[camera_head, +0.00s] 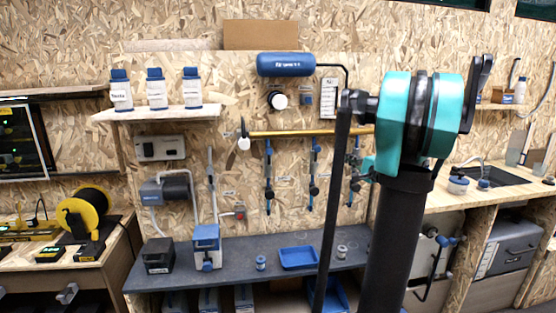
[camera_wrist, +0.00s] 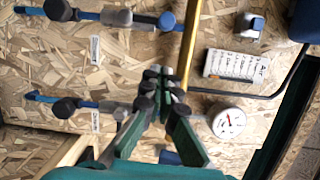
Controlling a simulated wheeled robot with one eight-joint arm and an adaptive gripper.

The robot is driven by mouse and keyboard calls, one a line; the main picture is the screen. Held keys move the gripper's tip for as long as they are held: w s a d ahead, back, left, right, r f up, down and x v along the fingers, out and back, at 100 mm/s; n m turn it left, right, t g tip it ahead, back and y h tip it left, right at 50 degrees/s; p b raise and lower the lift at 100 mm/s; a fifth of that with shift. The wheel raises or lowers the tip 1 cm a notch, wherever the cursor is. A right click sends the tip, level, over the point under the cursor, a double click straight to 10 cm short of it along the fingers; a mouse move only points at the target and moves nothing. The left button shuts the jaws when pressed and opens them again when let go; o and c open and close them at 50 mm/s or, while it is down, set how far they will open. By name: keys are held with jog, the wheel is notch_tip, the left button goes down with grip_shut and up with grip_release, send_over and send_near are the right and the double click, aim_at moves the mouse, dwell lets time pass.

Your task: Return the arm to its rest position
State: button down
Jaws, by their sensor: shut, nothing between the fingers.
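My gripper (camera_wrist: 163,82) shows in the wrist view with its green and black fingers drawn together at the tips, shut and empty. It points toward the particle-board wall, with a yellow pipe (camera_wrist: 188,45) just beyond the tips and a round gauge (camera_wrist: 227,122) to the right. I cannot tell whether the tips touch anything. In the head view my arm stands raised at the right of centre, with a large teal joint (camera_head: 398,122) above a dark link. It hides part of the wall and bench behind it.
A grey bench (camera_head: 225,272) holds a blue tray (camera_head: 298,258) and small devices. A shelf (camera_head: 160,113) with several white bottles is at upper left. A blue tank (camera_head: 286,65) and the yellow pipe (camera_head: 300,133) with hanging blue valve lines are on the wall. A sink counter is at right.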

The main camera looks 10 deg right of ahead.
jog(key=s+a+f+n+g, duration=0.5)
jog(key=s+a+f, duration=0.3)
jog(key=a, duration=0.3)
jog(key=s+a+f+n+g, duration=0.4)
jog(key=s+a+f+n, duration=0.1)
jog(key=s+a+f, duration=0.5)
jog(key=s+f+n+g+h, duration=0.2)
jog(key=s+f, duration=0.3)
jog(key=s, duration=0.3)
jog(key=s+d+f+n+g+h, duration=0.1)
jog(key=s+f+n+g+h, duration=0.1)
jog(key=s+f, duration=0.3)
jog(key=s+n+h, duration=0.1)
jog(key=s, duration=0.2)
jog(key=shift+s+d, duration=0.15)
jog(key=shift+d, duration=0.05)
